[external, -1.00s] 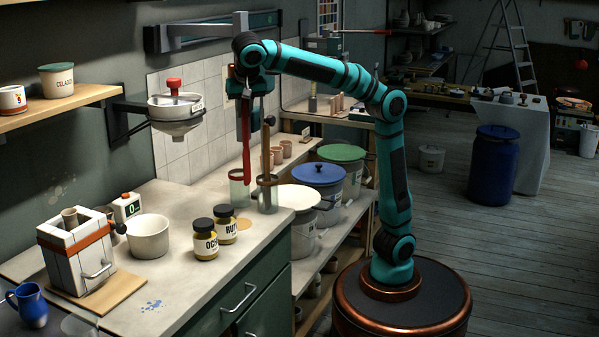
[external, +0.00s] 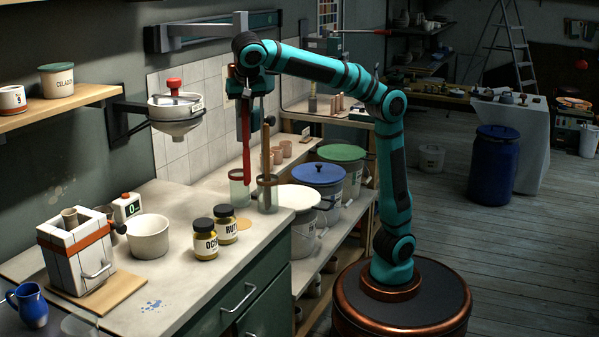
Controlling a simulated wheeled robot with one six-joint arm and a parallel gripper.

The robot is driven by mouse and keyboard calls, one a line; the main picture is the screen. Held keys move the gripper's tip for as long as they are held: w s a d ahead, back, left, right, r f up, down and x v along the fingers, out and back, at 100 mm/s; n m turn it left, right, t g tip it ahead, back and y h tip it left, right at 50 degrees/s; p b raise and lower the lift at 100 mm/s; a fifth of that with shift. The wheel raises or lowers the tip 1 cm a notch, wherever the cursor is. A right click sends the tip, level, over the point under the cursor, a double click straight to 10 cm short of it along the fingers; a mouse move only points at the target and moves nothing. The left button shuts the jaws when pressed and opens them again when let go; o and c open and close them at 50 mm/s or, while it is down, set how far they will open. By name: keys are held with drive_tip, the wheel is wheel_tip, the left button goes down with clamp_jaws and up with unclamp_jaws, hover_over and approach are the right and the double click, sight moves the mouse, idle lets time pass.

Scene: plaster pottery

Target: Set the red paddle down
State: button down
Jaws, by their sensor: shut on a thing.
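The red paddle (external: 246,135) hangs upright, its lower end at the mouth of a clear glass jar (external: 239,192) on the counter. I cannot tell how deep it reaches inside. My gripper (external: 246,97) is shut on the paddle's upper part, above the jar. A brown paddle (external: 266,140) stands upright in a second glass jar (external: 268,196), close on the right. The jaws are small and dark here, so the exact grip is hard to see.
Two black-lidded jars (external: 215,236), a white bowl (external: 148,238) and a tiled box (external: 75,255) stand on the counter (external: 170,285). A funnel (external: 176,115) hangs from the wall at left. Lidded buckets (external: 318,178) stand on the lower shelf at right.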

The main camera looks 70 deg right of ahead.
idle(0.4)
drive_tip(key=s+a+f+n+y, duration=0.2)
drive_tip(key=s+a+f+n, duration=0.15)
drive_tip(key=a, duration=0.55)
drive_tip(key=s+a+f+n+t+y, duration=0.1)
drive_tip(key=s+a+f+n, duration=0.2)
drive_tip(key=a+n, duration=0.35)
drive_tip(key=s+a+f+n+y, duration=0.2)
drive_tip(key=s+a+f+n, duration=0.1)
drive_tip(key=a, duration=0.7)
drive_tip(key=s+a+f+n+g+y, duration=0.1)
drive_tip(key=s+a+f+n, duration=0.2)
drive_tip(key=f, duration=0.9)
drive_tip(key=s+a+f+n+g+y, duration=0.1)
drive_tip(key=s+a+f+n, duration=0.3)
drive_tip(key=s+f, duration=0.5)
drive_tip(key=s+a+f+n+g+y, duration=0.1)
drive_tip(key=s+a+f+n, duration=0.3)
drive_tip(key=f, duration=1.2)
drive_tip(key=shift+s+a+f+n, duration=0.15)
drive_tip(key=shift+s+f+n, duration=0.1)
drive_tip(key=shift+s+n, duration=0.8)
